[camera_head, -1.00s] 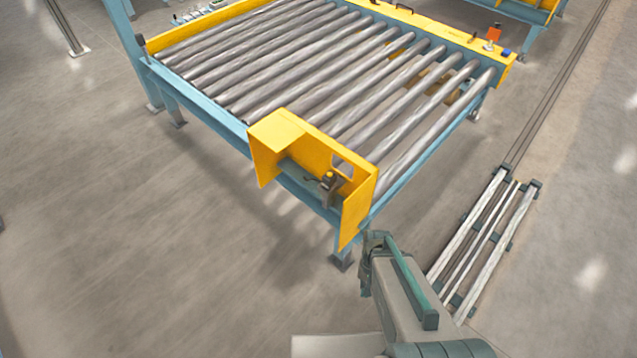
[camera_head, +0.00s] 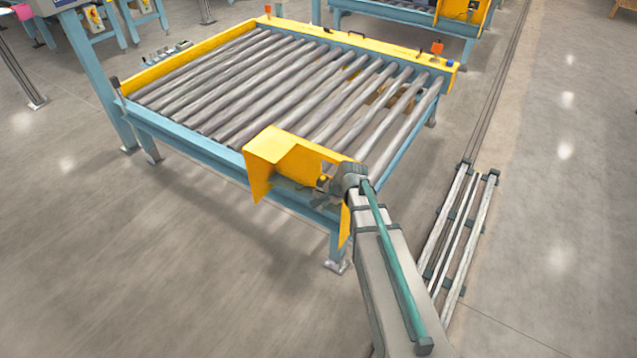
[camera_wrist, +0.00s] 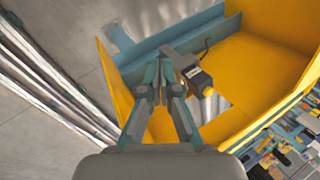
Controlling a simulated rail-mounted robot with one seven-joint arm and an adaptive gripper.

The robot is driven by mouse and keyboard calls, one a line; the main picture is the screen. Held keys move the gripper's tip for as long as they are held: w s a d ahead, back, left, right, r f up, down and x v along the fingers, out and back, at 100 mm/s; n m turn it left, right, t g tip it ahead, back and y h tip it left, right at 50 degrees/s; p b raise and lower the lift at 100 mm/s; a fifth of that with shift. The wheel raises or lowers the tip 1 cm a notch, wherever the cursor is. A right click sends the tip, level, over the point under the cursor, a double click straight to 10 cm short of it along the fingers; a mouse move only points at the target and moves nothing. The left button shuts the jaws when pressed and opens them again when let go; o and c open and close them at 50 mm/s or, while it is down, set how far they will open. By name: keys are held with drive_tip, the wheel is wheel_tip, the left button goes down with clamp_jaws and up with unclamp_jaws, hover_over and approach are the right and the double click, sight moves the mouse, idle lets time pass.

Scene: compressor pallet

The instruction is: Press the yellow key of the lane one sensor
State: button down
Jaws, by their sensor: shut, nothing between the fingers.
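The sensor (camera_wrist: 197,80) is a small dark box inside the yellow bracket (camera_wrist: 268,62) in the wrist view. A small yellow patch (camera_wrist: 208,91) shows on its end; I cannot tell for sure that this is the key. My gripper (camera_wrist: 166,62) is shut and empty, its fingertips just left of the sensor in the picture. Whether they touch it is unclear. In the head view my gripper (camera_head: 334,187) reaches to the right part of the bracket (camera_head: 272,148), and my arm hides much of the sensor (camera_head: 322,181) there.
The bracket hangs on the front corner of a blue-framed roller conveyor (camera_head: 290,80). Its yellow walls stand close around my gripper. Metal floor rails (camera_head: 460,225) lie at the right. The floor (camera_head: 180,270) at front left is clear.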

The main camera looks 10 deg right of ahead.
drive_tip(key=w+d+r+m+t, duration=0.1)
drive_tip(key=w+r+m+t, duration=0.1)
drive_tip(key=w+r+m, duration=0.2)
drive_tip(key=w+d+r+m+t+y, duration=0.1)
drive_tip(key=w+r+m, duration=0.4)
drive_tip(key=w, duration=0.4)
drive_tip(key=shift+w+r+m+t, duration=0.2)
drive_tip(key=shift+w+m+t, duration=0.1)
drive_tip(key=shift+w+t, duration=0.1)
drive_tip(key=shift+a+f, duration=0.1)
drive_tip(key=shift+f, duration=0.05)
drive_tip(key=b, duration=0.5)
hover_over(324, 178)
wheel_tip(324, 178, down, 7)
drive_tip(key=shift+s+a+r, duration=0.1)
drive_tip(key=shift+f+b, duration=0.5)
drive_tip(key=shift+f, duration=0.4)
drive_tip(key=shift+f, duration=0.2)
drive_tip(key=shift+f, duration=0.25)
